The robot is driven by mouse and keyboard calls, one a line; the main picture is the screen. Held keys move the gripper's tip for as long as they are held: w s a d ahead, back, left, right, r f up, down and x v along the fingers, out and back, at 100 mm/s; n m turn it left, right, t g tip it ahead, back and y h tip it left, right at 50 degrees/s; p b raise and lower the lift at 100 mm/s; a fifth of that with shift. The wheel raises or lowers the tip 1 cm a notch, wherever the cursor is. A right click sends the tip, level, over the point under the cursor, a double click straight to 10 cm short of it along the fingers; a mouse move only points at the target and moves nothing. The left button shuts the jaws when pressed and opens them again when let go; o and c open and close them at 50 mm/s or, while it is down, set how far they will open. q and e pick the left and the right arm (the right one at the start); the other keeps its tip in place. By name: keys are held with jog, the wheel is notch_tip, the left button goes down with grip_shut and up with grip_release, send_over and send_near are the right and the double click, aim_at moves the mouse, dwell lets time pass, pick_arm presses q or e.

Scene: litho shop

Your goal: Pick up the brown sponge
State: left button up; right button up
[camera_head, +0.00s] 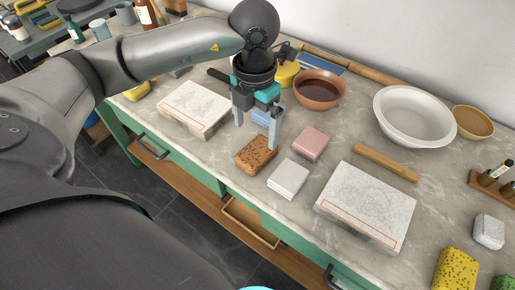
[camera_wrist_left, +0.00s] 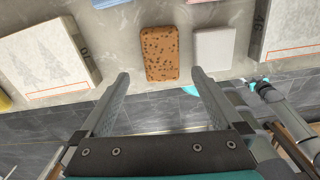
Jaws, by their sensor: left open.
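The brown sponge (camera_head: 256,155), speckled with dark spots, lies flat on the grey counter near its front edge. In the left wrist view the sponge (camera_wrist_left: 160,54) shows whole, lying ahead of the two spread fingers. My left gripper (camera_head: 256,136) is open and empty, with its fingers pointing down just above and behind the sponge. In the left wrist view the gripper (camera_wrist_left: 160,82) has a wide gap between its fingertips, and the sponge is narrower than that gap. I cannot tell whether a finger touches the sponge. My right gripper does not show in the head view.
A white block (camera_head: 288,179) lies close to the right of the sponge, and a pink block (camera_head: 310,143) lies behind it. Litho stones stand left (camera_head: 196,108) and right (camera_head: 366,205). A brown bowl (camera_head: 318,90) and white basin (camera_head: 414,115) stand farther back.

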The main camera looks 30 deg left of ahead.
aim_at(257, 150)
pick_arm(q)
notch_tip(257, 150, down, 3)
jog(key=shift+r, duration=0.1)
jog(key=shift+f, duration=0.65)
notch_tip(257, 150, down, 4)
jog(key=shift+w+d+f+b, duration=0.1)
jog(key=shift+f+b, duration=0.1)
jog(key=shift+b, duration=0.4)
jog(key=c, duration=1.2)
jog(key=shift+c, duration=0.2)
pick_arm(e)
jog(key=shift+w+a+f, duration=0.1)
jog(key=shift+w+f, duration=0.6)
pick_arm(q)
jog(key=shift+r, duration=0.15)
notch_tip(257, 150, up, 20)
jog(key=p, duration=0.3)
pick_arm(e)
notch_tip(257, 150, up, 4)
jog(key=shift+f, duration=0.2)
